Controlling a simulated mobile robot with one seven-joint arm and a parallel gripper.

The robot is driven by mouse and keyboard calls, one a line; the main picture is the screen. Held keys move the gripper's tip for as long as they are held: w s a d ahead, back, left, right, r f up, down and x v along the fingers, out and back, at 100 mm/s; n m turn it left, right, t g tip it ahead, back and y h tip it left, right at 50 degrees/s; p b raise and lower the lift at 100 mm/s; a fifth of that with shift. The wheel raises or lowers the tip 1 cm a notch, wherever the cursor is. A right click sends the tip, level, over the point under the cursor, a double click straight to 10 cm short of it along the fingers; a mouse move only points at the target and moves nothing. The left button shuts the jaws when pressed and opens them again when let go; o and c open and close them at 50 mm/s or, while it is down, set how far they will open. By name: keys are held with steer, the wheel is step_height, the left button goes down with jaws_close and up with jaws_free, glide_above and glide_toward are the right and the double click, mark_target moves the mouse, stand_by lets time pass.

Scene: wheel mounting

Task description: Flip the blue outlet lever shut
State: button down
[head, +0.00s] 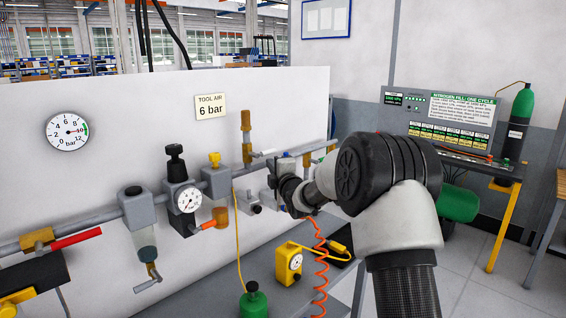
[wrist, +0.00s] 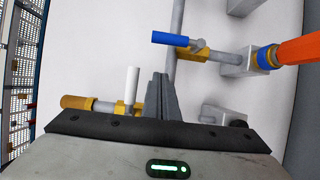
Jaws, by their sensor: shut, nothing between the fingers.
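The blue outlet lever (wrist: 172,39) shows in the wrist view, above my gripper's fingertips. Its handle points left from a brass valve body (wrist: 197,54) and lies roughly parallel to the short branch running right to a grey block. My gripper (wrist: 162,78) is shut and empty, with its fingers upright below the lever and a visible gap in the picture between them. In the head view my own wrist and arm cover most of the outlet area, and I cannot clearly tell the lever or my fingers there.
A white lever (wrist: 132,86) on a brass fitting (wrist: 78,102) stands left of my fingers. An orange part (wrist: 300,50) joins the outlet at the right. A grey pipe (wrist: 178,18) runs along the pale panel. A yellow gauge box (head: 289,263) stands below my arm.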

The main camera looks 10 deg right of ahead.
steer(key=shift+w+d, duration=0.25)
steer(key=shift+d, duration=0.4)
steer(key=shift+w+d, duration=0.2)
steer(key=shift+d, duration=0.4)
steer(key=shift+w+d, duration=0.25)
steer(key=shift+d, duration=0.4)
steer(key=shift+a, duration=0.1)
steer(key=shift+r, duration=0.1)
steer(key=shift+w+d+m, duration=0.1)
steer(key=shift+d+m, duration=0.1)
steer(key=shift+m, duration=0.2)
